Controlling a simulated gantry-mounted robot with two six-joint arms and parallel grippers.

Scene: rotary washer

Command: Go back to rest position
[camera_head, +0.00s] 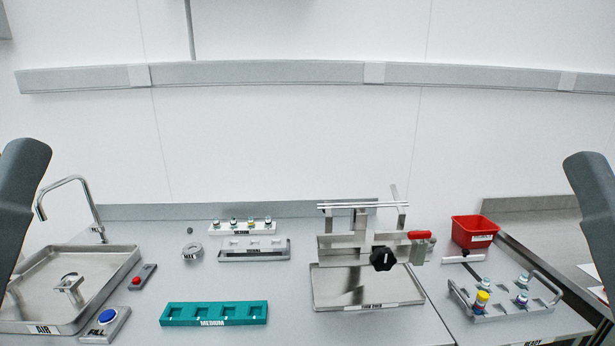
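Only grey arm links of mine show, one at the left edge and one at the right edge of the head view. Both grippers are outside the frame. A metal rotary washer fixture (345,242) with a black knob (382,258) and a red handle (419,234) stands right of the middle, over a metal tray (329,297). No gripper is seen touching any object on the bench.
A sink tray (108,262) with a tap (70,183) is at left, near a blue button (107,316). A teal rack (213,313) lies front centre, with a white vial rack (242,227) behind. A red bin (474,231) and a handled vial carrier (504,299) are at right.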

